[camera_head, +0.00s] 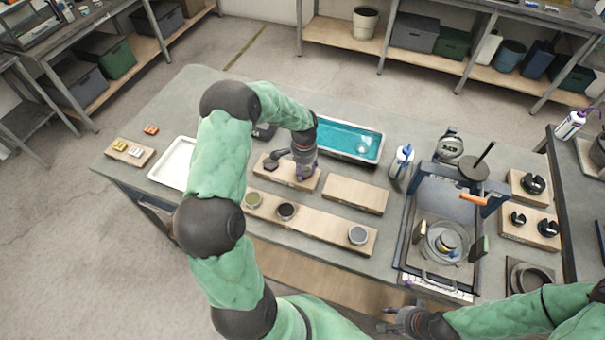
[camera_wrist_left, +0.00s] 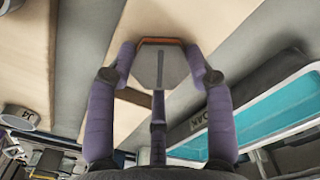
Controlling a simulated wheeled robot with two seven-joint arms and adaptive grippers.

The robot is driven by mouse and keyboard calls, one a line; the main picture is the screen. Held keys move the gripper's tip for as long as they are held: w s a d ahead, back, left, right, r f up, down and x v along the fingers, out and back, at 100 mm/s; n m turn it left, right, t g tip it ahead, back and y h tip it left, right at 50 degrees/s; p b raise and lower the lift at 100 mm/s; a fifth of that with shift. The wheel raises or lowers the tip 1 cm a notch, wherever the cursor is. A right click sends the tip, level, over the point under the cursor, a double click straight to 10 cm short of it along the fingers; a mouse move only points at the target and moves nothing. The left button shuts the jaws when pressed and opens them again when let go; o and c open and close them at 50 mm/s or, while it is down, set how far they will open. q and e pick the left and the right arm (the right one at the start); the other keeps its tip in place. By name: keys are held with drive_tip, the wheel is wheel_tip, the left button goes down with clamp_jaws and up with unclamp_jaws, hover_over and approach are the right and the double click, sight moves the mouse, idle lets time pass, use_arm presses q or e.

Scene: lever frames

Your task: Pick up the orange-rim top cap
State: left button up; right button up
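My left gripper (camera_head: 296,170) is over the small wooden board (camera_head: 312,183) in the middle of the table. In the head view the hand hides the cap. A dark round piece (camera_head: 270,165) lies at the board's left end. My right gripper (camera_head: 388,320) is empty, fingers apart, at the bottom by the table's front.
A long board (camera_head: 320,224) with several round parts lies in front, and an empty board (camera_head: 355,194) to the right. A teal tray (camera_head: 348,138) lies behind. A white tray (camera_head: 172,165) lies left.

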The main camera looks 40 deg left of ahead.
use_arm(q)
drive_tip(key=shift+c, duration=0.6)
